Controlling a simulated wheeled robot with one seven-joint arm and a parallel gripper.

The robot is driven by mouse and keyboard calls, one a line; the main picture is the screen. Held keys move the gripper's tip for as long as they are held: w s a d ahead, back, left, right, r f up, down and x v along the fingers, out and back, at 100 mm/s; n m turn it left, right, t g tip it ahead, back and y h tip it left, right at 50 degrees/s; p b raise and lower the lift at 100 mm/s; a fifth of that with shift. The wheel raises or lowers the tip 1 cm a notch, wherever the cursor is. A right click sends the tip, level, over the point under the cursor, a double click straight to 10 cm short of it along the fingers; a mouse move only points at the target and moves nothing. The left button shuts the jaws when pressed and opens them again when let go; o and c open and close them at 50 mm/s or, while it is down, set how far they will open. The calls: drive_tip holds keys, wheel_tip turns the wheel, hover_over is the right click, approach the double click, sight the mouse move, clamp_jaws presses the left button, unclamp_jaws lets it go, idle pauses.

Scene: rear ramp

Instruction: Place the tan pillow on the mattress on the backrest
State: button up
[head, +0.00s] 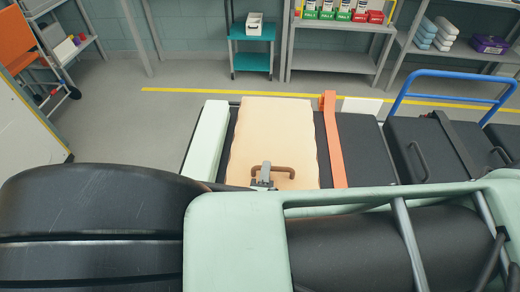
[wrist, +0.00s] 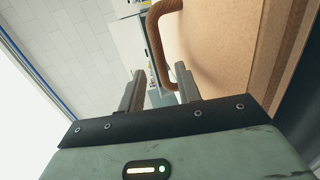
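The tan pillow (head: 272,125) is a pale, flat rectangle lying over the black mattress (head: 358,150) in the head view. A brown loop handle (head: 292,173) shows at its near edge. In the wrist view a tan surface (wrist: 225,45) fills the upper right, with the brown handle (wrist: 154,35) on it. My gripper (head: 264,180) is at the handle. In the wrist view the fingers of my gripper (wrist: 160,88) stand apart, with the handle's lower bend between or just beyond them; contact is unclear. I cannot tell which part is the backrest.
An orange strap (head: 333,140) crosses the mattress right of the pillow. A pale green side panel (head: 207,140) stands at its left. A blue rail (head: 450,75) rises at the right over black cases. Shelves (head: 335,62) and a teal cart (head: 252,62) line the wall beyond open floor.

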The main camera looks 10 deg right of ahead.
drive_tip(key=b+v, duration=0.1)
drive_tip(key=v, duration=0.9)
drive_tip(key=shift+s, duration=0.15)
